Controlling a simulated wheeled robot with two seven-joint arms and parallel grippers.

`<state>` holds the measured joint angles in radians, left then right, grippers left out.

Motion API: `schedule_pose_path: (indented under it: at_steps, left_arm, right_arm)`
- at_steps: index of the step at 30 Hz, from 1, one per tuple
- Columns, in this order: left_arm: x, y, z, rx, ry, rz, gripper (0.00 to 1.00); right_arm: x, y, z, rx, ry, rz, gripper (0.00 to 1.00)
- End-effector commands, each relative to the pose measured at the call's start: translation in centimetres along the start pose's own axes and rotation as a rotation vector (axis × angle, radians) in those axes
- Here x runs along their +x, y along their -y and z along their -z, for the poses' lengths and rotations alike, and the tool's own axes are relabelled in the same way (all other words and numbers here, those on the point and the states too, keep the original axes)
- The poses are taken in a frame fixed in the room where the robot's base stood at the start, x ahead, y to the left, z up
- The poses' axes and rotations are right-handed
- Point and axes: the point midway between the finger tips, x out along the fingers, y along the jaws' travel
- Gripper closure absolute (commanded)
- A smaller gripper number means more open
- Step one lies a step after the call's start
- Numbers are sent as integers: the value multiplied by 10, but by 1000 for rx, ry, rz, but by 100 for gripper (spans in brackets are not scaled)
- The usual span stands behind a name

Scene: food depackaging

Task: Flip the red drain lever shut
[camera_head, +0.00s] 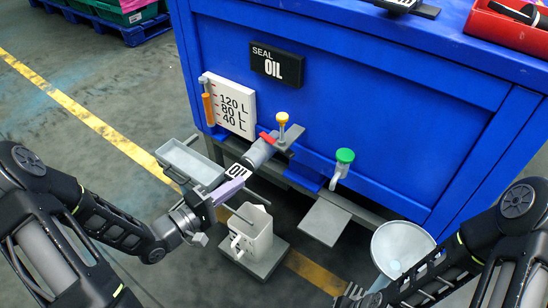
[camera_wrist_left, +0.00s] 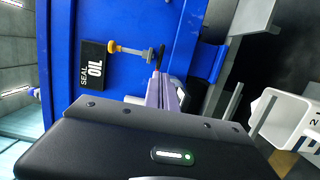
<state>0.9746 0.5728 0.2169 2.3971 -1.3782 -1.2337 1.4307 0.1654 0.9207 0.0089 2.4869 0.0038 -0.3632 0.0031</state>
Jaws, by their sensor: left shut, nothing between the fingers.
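The red drain lever (camera_head: 268,138) sits on top of a grey drain pipe (camera_head: 260,153) at the front of the blue tank. My right gripper (camera_head: 355,294) is only partly visible at the bottom edge.
A yellow knob (camera_head: 282,118) stands right behind the lever and a green knob (camera_head: 344,156) farther right. A white canister (camera_head: 252,232) stands below my left gripper. A grey tray (camera_head: 190,160) lies left, and a funnel (camera_head: 402,245) is near my right arm.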

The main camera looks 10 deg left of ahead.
Motion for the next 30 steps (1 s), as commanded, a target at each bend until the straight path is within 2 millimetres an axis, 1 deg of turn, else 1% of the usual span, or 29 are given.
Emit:
schedule_pose_path:
  at_steps: [5, 8, 11, 18, 21, 24, 27, 30]
  left_arm:
    - [12, 2, 0, 2, 2, 0, 100]
    - [26, 2, -1, 2, 4, -2, 100]
    - [44, 3, -1, 3, 3, -2, 100]
    - [93, 3, -1, 3, 3, -1, 100]
    - [111, 4, -1, 3, 3, -1, 100]
    - [125, 3, -1, 2, 2, -1, 100]
    - [134, 2, -1, 2, 2, 0, 100]
    - [138, 1, 0, 1, 0, 1, 100]
  right_arm:
    - [4, -2, 1, 1, -2, -1, 100]
    - [8, -5, 2, 3, -4, -2, 100]
    - [14, -7, 3, 4, -8, -3, 100]
    - [29, -12, 5, 6, -16, -4, 100]
    - [36, -14, 6, 6, -20, -4, 100]
    - [40, -16, 7, 6, -23, -4, 100]
    - [43, -17, 7, 7, -25, -4, 100]
    - [44, -17, 8, 7, -26, -4, 100]
